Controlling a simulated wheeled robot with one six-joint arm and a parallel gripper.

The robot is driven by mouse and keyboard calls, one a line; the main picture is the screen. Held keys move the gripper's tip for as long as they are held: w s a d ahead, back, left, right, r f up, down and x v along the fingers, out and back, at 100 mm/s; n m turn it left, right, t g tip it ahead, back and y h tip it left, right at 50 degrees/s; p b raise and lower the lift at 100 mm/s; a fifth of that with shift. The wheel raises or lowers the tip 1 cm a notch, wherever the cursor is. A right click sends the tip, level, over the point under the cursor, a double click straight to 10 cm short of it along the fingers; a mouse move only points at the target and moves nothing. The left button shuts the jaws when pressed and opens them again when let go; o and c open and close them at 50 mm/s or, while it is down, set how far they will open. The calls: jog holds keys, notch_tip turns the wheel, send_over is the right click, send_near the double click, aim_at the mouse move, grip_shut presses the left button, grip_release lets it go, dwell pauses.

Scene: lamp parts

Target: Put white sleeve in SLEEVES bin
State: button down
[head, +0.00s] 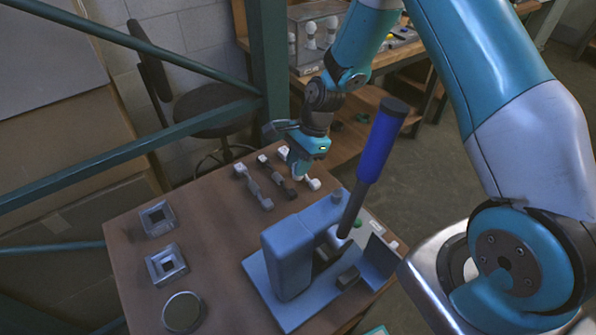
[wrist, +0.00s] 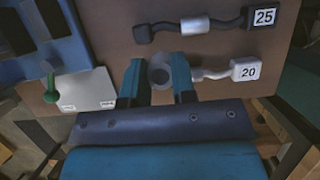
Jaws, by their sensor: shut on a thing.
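My gripper (wrist: 158,84) is shut on a round, pale grey-white piece (wrist: 160,73) between its two fingers, seen end-on; it appears to be the white sleeve. The piece lies close beside the pale bar marked 20 (wrist: 213,74); I cannot tell whether they touch. In the head view my gripper (head: 301,170) is low over the far right part of the table, and the piece is mostly hidden there. A light grey sleeve (wrist: 194,25) sits on the dark bar marked 25 (wrist: 226,23). I cannot identify a SLEEVES bin.
A blue press (head: 288,260) with a tall blue-handled lever (head: 376,145) stands close on the near side of my gripper. The table middle is clear.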

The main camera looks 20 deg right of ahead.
jog(key=shift+f, duration=1.8)
jog(key=shift+f, duration=0.1)
jog(key=c, duration=0.9)
grip_release()
jog(key=shift+c, duration=0.2)
